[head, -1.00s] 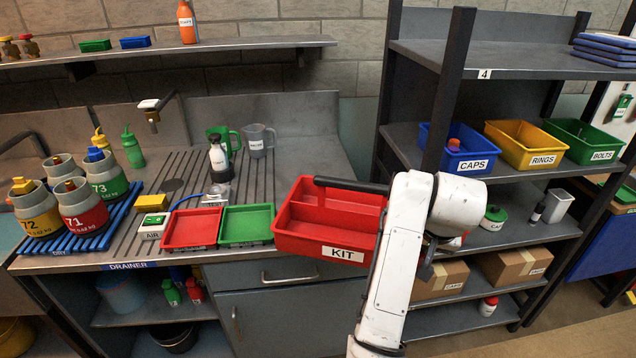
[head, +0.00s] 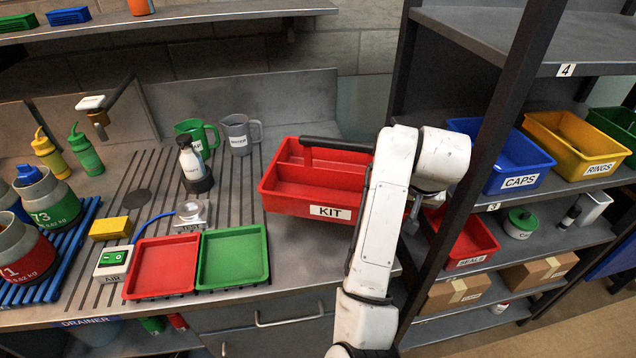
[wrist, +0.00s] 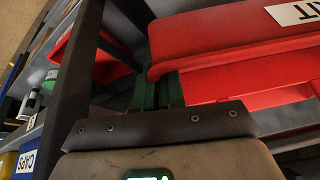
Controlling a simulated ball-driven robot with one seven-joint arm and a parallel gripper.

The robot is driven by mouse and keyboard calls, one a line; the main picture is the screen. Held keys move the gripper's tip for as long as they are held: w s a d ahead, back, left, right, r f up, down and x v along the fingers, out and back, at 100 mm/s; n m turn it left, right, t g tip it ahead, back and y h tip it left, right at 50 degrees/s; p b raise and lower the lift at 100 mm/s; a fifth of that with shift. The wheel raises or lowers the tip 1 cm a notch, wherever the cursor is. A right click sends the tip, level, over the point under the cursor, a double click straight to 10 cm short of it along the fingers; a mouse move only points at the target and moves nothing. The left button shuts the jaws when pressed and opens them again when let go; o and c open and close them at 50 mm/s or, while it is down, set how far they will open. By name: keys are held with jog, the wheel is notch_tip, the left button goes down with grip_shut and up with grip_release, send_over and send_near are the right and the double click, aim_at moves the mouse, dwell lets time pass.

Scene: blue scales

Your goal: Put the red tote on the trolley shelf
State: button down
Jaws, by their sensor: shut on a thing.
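The red tote (head: 322,190), labelled KIT and with a dark bar handle, is held above the right end of the drainer worktop, roughly level. My arm covers its right end in the head view. My gripper (wrist: 160,90) is shut on the red tote; the wrist view shows its fingers against the tote's end, with the tote (wrist: 235,50) filling the upper right. The exact grip point is partly hidden. No trolley can be made out for certain in these views.
A dark shelf rack (head: 492,130) stands close right of my arm, with a blue CAPS bin (head: 518,182), a yellow RINGS bin (head: 597,171) and a red SEALS bin (head: 478,262). On the worktop lie a red tray (head: 162,268), a green tray (head: 233,257), a bottle and jugs.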

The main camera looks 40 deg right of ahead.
jog(key=shift+w+d, duration=0.2)
jog(key=shift+w, duration=0.15)
notch_tip(320, 180, down, 10)
dwell(0.4)
jog(key=c, duration=1.2)
grip_release()
jog(key=v, duration=1.2)
jog(key=shift+b, duration=0.3)
